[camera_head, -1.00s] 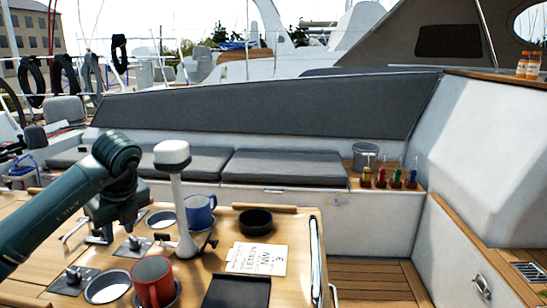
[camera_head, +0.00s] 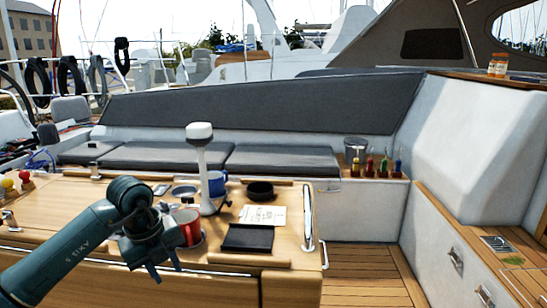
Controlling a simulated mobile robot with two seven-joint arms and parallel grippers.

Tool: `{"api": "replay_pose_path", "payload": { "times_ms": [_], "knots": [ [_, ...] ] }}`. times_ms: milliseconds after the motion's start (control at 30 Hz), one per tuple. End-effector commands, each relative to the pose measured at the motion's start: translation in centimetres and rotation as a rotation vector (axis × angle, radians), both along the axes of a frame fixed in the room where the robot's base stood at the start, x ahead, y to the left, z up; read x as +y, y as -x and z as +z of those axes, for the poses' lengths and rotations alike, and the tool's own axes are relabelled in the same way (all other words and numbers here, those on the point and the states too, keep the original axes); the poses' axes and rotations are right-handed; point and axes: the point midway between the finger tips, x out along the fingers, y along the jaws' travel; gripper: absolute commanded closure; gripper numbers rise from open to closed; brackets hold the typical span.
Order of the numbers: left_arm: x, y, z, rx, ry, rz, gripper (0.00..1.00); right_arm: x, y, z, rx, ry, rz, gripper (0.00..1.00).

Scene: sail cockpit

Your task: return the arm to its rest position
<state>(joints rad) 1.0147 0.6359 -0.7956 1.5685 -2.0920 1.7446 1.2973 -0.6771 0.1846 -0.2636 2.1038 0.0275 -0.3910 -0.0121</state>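My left arm (camera_head: 82,243) comes in from the lower left, bends at a dark elbow and ends in my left gripper (camera_head: 160,272). The gripper hangs in front of the table's near side, pointing down, its finger tips apart with nothing between them. It is below and left of the red mug (camera_head: 189,226), which the arm partly covers. My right arm and gripper are not in view.
The wooden table (camera_head: 75,205) carries a blue mug (camera_head: 217,184), a black bowl (camera_head: 260,190), a white post (camera_head: 202,160), a printed card (camera_head: 263,215) and a black pad (camera_head: 248,238). Deck floor (camera_head: 365,270) to the right is clear.

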Motion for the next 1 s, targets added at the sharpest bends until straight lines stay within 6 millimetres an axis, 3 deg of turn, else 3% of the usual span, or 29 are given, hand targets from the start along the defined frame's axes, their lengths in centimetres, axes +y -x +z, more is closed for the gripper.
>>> {"api": "replay_pose_path", "payload": {
  "times_ms": [100, 200, 300, 433, 567, 667, 767, 800, 900, 1000],
  "knots": [
    [-7.0, 2.9, -3.4, 0.040, 0.275, -0.186, 0.70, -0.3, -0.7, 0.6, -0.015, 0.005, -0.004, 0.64],
    [-13.6, 6.3, -4.6, 0.048, 0.591, -0.310, 0.70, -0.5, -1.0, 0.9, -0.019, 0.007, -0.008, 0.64],
    [-19.2, 9.8, -3.4, 0.019, 0.968, -0.343, 0.70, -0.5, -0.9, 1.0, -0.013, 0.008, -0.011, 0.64],
    [-22.4, 12.0, -0.3, -0.063, 1.408, -0.196, 0.70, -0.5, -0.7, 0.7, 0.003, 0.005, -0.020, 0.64],
    [-21.1, 11.7, 1.2, -0.170, 1.725, 0.150, 0.70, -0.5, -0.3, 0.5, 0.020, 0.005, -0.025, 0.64],
    [-18.2, 11.1, -0.4, -0.236, 1.841, 0.518, 0.70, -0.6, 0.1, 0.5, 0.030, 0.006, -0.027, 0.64],
    [-14.5, 11.5, -4.5, -0.262, 1.832, 0.928, 0.70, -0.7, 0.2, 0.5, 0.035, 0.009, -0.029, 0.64],
    [-13.0, 12.3, -6.7, -0.255, 1.796, 1.092, 0.70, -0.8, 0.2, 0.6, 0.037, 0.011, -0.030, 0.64],
    [-10.3, 15.4, -12.3, -0.199, 1.647, 1.448, 0.70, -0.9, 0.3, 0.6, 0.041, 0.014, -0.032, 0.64],
    [-8.8, 19.1, -16.4, -0.119, 1.496, 1.677, 0.70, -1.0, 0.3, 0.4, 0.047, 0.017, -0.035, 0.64]
  ]
}}
